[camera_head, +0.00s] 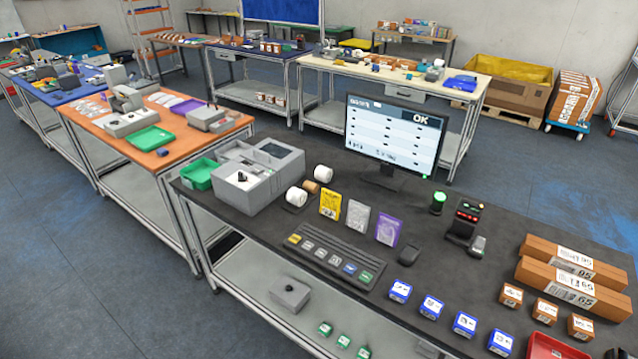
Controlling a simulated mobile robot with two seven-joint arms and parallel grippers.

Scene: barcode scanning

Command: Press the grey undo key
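A dark keyboard panel (330,277) lies on the black table top, in front of the monitor. It has a row of coloured keys along it: a yellow key (294,239) at the left end, several grey keys (321,253) in the middle, then a blue key (350,268) and a green key (366,277) at the right end. The labels are too small to read, so I cannot tell which grey key is undo.
The monitor (395,135) shows "OK". Yellow, grey and purple packets (358,216) stand behind the keyboard. A mouse (409,254) and blue boxes (400,291) lie to its right. A grey machine (258,176) stands at left. Brown boxes (570,287) lie far right.

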